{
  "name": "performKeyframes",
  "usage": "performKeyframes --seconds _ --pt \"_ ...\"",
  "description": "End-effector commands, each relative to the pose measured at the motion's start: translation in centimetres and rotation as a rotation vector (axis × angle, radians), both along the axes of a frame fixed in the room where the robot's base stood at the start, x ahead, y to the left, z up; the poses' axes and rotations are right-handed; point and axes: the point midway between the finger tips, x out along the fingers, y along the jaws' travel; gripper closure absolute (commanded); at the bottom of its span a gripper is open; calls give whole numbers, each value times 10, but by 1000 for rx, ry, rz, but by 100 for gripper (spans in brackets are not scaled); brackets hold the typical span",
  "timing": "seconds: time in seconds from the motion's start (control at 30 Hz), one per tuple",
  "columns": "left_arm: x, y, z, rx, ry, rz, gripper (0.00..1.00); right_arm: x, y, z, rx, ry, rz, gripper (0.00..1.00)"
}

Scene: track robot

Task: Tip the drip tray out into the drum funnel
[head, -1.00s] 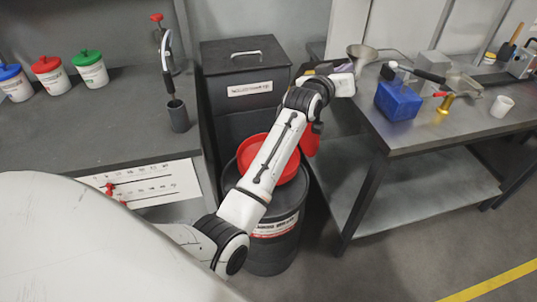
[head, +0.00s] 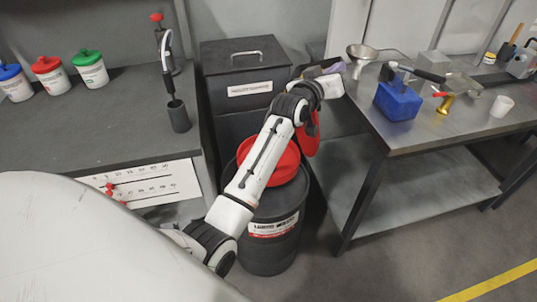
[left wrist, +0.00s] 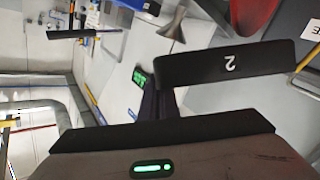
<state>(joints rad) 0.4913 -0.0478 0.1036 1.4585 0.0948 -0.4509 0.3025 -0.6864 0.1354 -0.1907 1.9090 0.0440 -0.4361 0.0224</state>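A shallow grey metal pan with a black handle (head: 463,83), which looks like the drip tray, lies on the steel table. The red funnel (head: 284,166) sits on the black drum (head: 268,243), partly behind my left arm. My left gripper (head: 332,70) is above and right of the drum, near the table's left end, well apart from the pan. Its fingertips are too small and covered to read there. No held tray is clear. My right gripper is not in view.
A metal funnel (head: 361,56), a blue can (head: 398,101), a brass valve (head: 446,103) and a white cup (head: 502,106) stand on the steel table (head: 440,135). A dark cabinet (head: 243,85) stands behind the drum. Lidded tubs line the left bench.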

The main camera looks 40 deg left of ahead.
Motion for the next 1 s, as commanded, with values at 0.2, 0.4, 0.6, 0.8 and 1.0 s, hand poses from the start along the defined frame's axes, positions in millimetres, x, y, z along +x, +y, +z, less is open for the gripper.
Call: performKeyframes --seconds 0.2,0.4,0.6,0.8,1.0 --pt "-3 4 -1 -20 -18 0 100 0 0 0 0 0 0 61" --pt "-6 8 -3 -39 -32 0 100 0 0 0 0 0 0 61" --pt "-8 11 -5 -59 -47 0 100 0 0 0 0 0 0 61" --pt "-11 15 -6 -82 -65 1 100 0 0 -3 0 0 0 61" --pt "-14 19 -4 -115 -91 1 100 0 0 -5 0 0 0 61"
